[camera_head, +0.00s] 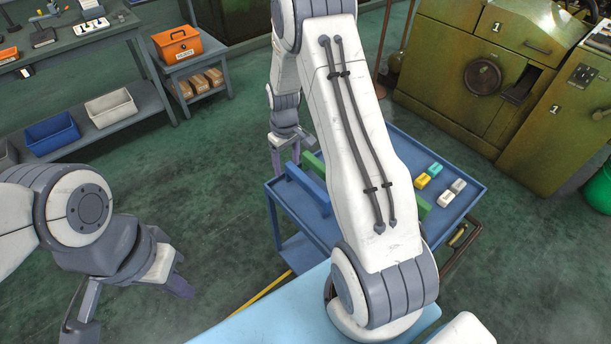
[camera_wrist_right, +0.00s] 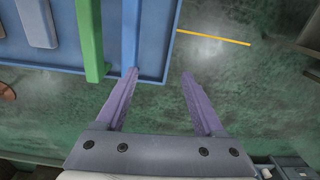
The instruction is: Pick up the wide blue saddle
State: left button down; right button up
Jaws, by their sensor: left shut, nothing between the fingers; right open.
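A long blue block (camera_head: 308,188), which looks like the blue saddle, lies along the left edge of the blue cart top. In the right wrist view the blue block (camera_wrist_right: 131,35) runs beside a green block, its near end close to the left fingertip. My right gripper (camera_wrist_right: 158,76) is open and empty; it appears above the cart's edge, its right finger over the floor. My left gripper (camera_head: 178,287) is shut and empty over the floor, left of the cart.
A green block (camera_wrist_right: 89,40) lies beside the blue one. Small yellow (camera_head: 422,181), teal and white blocks sit on the cart's right side. My right arm hides the cart's middle (camera_head: 440,213). Green machines stand behind right; a bench with bins is at left.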

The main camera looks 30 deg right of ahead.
jog(key=p, duration=0.1)
send_over(307, 179)
jog(key=f, duration=0.3)
jog(key=shift+w+f+m, duration=0.35)
jog(key=shift+f+m, duration=0.05)
notch_tip(307, 179, down, 5)
jog(key=shift+s+d+r+p, duration=0.1)
jog(key=shift+r+p, duration=0.1)
jog(key=shift+p, duration=0.45)
jog(key=shift+f, duration=0.3)
jog(key=shift+s+f+p, duration=0.15)
jog(key=shift+f+p, duration=0.35)
jog(key=f, duration=0.1)
jog(key=f+p, duration=0.1)
jog(key=f, duration=0.1)
jog(key=shift+s+a+f, duration=0.15)
jog(key=shift+s+a, duration=0.05)
jog(key=shift+s, duration=0.05)
jog(key=shift+f+p, duration=0.3)
jog(key=shift+f, duration=0.25)
pick_arm(q)
notch_tip(307, 179, up, 6)
jog(key=shift+f, duration=0.2)
pick_arm(e)
jog(key=shift+w, duration=0.1)
grip_shut()
